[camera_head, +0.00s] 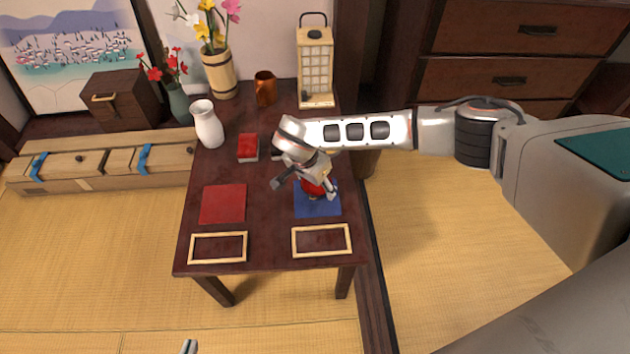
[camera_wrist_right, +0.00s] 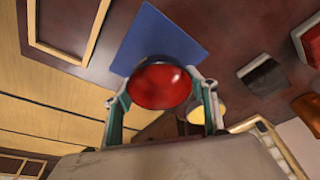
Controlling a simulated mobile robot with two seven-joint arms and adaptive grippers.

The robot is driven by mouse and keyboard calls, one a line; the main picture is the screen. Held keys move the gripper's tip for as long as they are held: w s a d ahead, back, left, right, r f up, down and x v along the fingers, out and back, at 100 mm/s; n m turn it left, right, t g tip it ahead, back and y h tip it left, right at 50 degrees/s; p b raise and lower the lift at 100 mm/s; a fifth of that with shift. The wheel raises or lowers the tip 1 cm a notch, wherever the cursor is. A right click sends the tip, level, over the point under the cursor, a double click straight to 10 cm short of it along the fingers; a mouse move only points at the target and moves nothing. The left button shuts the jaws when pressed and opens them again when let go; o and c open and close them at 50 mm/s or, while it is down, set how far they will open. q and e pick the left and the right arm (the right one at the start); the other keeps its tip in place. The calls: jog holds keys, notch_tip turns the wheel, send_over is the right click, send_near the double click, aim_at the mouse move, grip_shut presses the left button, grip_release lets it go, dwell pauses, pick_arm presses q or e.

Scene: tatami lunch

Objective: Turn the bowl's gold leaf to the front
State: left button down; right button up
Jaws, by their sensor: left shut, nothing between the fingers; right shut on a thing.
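The red bowl (camera_head: 313,188) is at the blue mat (camera_head: 318,209) on the right of the low table, partly covered by my right gripper (camera_head: 305,190). In the right wrist view the bowl (camera_wrist_right: 162,85) sits between the two fingers of the right gripper (camera_wrist_right: 164,95), which is shut on it. No gold leaf can be made out. My left gripper (camera_head: 189,347) barely shows at the bottom edge, away from the table, shut and empty.
On the table (camera_head: 270,255) are a red mat (camera_head: 223,204), two wooden frames (camera_head: 218,261) at the front, a red box (camera_head: 248,147), a white vase (camera_head: 207,124), a copper cup (camera_head: 265,88) and a lantern (camera_head: 315,65). The table between the mats is clear.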

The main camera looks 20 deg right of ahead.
jog(key=shift+s+f+n+y+b, duration=0.15)
jog(key=shift+f+n+b, duration=0.1)
jog(key=shift+n, duration=0.3)
jog(key=shift+w+f+n+y+b, duration=0.1)
jog(key=shift+n+y+b, duration=0.1)
jog(key=shift+n, duration=0.35)
jog(key=shift+s+f+n+t, duration=0.1)
jog(key=shift+n+t, duration=0.2)
jog(key=shift+n, duration=0.3)
jog(key=shift+w+n, duration=0.2)
jog(key=shift+n, duration=0.1)
jog(key=shift+f, duration=0.1)
pick_arm(q)
jog(key=shift+w+d+r+t, duration=0.3)
jog(key=shift+w+d+r, duration=0.35)
jog(key=shift+d+r, duration=0.2)
pick_arm(e)
jog(key=shift+f, duration=0.1)
pick_arm(q)
jog(key=shift+s+f+h, duration=0.3)
jog(key=shift+f, duration=0.05)
pick_arm(e)
jog(key=shift+f, duration=0.1)
pick_arm(q)
jog(key=shift+a+f, duration=0.1)
pick_arm(e)
jog(key=shift+f, duration=0.25)
jog(key=o, duration=1.2)
